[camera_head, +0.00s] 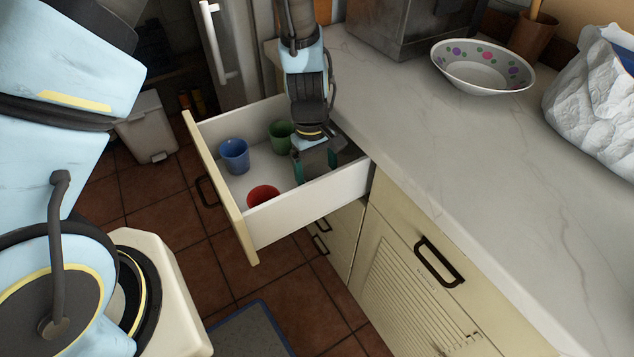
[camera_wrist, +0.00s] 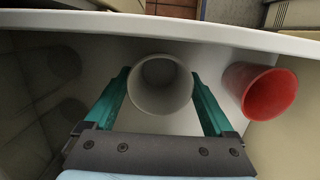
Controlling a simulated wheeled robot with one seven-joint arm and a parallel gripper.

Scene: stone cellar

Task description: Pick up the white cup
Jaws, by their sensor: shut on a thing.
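The white cup (camera_wrist: 160,84) shows in the wrist view between the two teal fingers of my gripper (camera_wrist: 162,95), its round opening facing the camera. My gripper is shut on it. In the head view my gripper (camera_head: 316,165) reaches down into the open drawer (camera_head: 222,130), near its right end. The white cup is hidden there behind my gripper and the drawer's front side wall. I cannot tell whether the cup touches the drawer floor.
A blue cup (camera_head: 234,155), a green cup (camera_head: 281,137) and a red cup (camera_head: 263,196) stand in the drawer. The red cup (camera_wrist: 270,92) is right of my gripper in the wrist view. The marble counter (camera_head: 440,160) holds a spotted bowl (camera_head: 483,68) and a white bag (camera_head: 596,100).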

